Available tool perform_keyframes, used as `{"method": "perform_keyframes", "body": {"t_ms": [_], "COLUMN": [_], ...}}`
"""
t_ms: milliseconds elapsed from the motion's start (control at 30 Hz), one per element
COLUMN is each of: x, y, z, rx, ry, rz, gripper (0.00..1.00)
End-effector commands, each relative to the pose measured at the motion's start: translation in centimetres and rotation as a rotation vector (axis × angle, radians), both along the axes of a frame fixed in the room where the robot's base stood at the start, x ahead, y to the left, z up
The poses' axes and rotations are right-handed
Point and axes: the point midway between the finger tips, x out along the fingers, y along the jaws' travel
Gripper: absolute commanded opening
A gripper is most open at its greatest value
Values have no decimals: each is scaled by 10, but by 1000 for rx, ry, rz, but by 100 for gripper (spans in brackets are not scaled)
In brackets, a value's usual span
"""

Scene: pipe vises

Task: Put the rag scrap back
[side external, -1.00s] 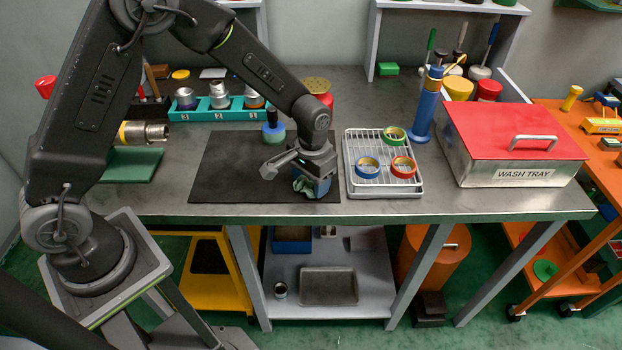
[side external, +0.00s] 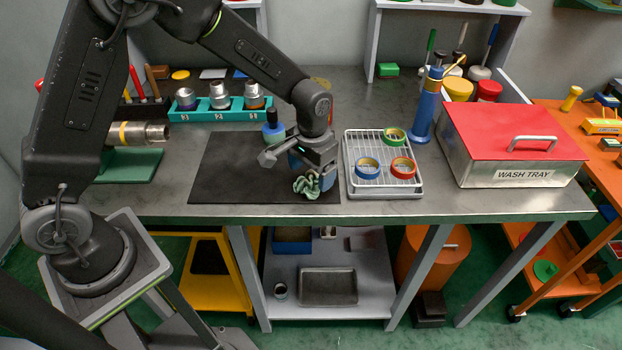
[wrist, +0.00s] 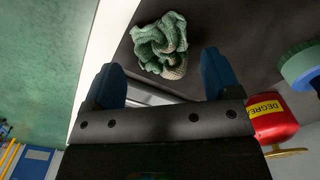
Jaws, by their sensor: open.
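The rag scrap (side external: 306,186) is a crumpled pale-green cloth. It lies near the front right corner of the dark mat (side external: 235,170) on the bench. In the wrist view the rag scrap (wrist: 161,45) shows just past the fingertips, roughly centred between them. My gripper (wrist: 162,76) is open, with its two blue fingers apart and nothing between them. In the side view my gripper (side external: 312,176) is at the rag, its fingers pointing down and partly hidden by the rag. I cannot tell whether a finger touches it.
A wire rack tray (side external: 380,187) with several tape rolls stands close to the right. A blue-green bottle (side external: 273,127) stands behind my gripper; a red container (wrist: 272,118) shows in the wrist view. The red-lidded wash tray (side external: 515,150) is farther right. The mat's left part is clear.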

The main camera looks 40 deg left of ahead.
Motion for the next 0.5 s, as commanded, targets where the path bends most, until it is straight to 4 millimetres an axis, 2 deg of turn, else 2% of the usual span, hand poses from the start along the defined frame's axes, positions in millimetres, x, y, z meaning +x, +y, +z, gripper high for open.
{"method": "perform_keyframes", "body": {"t_ms": [100, 300, 500], "x": [1, 1, 1], "y": [-1, -1, -2], "z": [28, 66, 85], "rx": [-1, 0, 0], "ry": [-6, -5, -2], "rz": [0, 0, 0], "gripper": [83, 83, 83]}}
